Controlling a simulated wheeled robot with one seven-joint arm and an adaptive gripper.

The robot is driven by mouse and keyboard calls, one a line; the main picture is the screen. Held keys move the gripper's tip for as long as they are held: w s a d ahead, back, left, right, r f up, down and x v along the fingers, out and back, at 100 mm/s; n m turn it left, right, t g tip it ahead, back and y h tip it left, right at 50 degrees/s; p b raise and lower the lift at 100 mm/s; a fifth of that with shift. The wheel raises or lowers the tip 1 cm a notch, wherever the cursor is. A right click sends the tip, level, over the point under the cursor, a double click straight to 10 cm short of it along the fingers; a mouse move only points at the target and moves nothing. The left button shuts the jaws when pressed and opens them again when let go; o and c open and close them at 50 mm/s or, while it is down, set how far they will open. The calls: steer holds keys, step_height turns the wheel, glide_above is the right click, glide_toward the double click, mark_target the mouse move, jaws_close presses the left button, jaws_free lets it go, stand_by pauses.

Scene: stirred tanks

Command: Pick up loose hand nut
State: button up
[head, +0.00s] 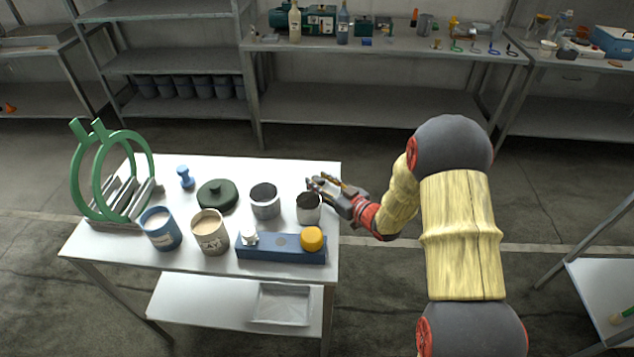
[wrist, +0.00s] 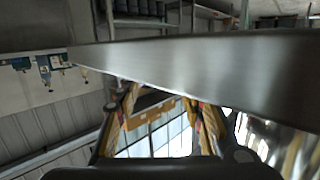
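My gripper (head: 316,184) is at the right edge of the white table (head: 245,171), just behind a small grey metal cup (head: 309,209). In the wrist view its two orange-and-black fingers (wrist: 160,98) stand apart with nothing seen between them. I cannot identify the loose hand nut for certain. A yellow-orange knob (head: 312,239) sits on the right end of a blue block (head: 281,254), with a white knob (head: 249,236) on its left end. A small blue knobbed piece (head: 186,178) stands at the back left of the table.
A grey cup (head: 265,202), a dark green lid (head: 217,196), a cream can (head: 210,232) and a blue can (head: 160,229) crowd the table. Green rings (head: 84,178) stand at its left. A tray (head: 283,304) is on the lower shelf. A smooth metal surface (wrist: 220,72) crosses the wrist view closely.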

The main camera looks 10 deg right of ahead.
steer(key=c, duration=0.6)
steer(key=shift+c, duration=0.6)
steer(key=shift+r, duration=0.1)
